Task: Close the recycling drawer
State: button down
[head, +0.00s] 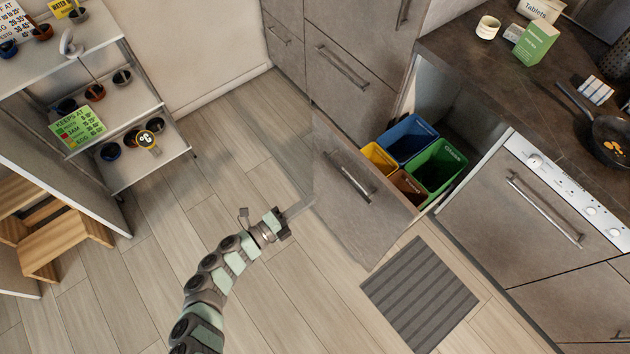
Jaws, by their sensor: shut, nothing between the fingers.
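The recycling drawer (362,208) stands pulled out from the cabinet under the counter. Its grey front has a dark bar handle (352,176) and faces the lower left. Inside it are a blue bin (408,137), a green bin (440,168), a yellow bin (379,157) and a brown bin (409,187). My gripper (281,226) is shut and empty, to the left of the drawer front and apart from the handle. A faint see-through strip shows between my gripper and the drawer; I cannot tell what it is.
An oven (530,205) stands right of the drawer opening. A dark striped mat (420,296) lies on the floor below the drawer. A shelf rack (150,172) and a wooden step stool (62,240) are at the left. Wooden floor lies clear between the rack and the drawer.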

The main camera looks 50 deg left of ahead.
aim_at(348, 174)
jog(key=w, duration=0.4)
jog(key=w+b, duration=0.1)
jog(key=w, duration=0.3)
jog(key=w+d+b, duration=0.1)
jog(key=w, duration=0.3)
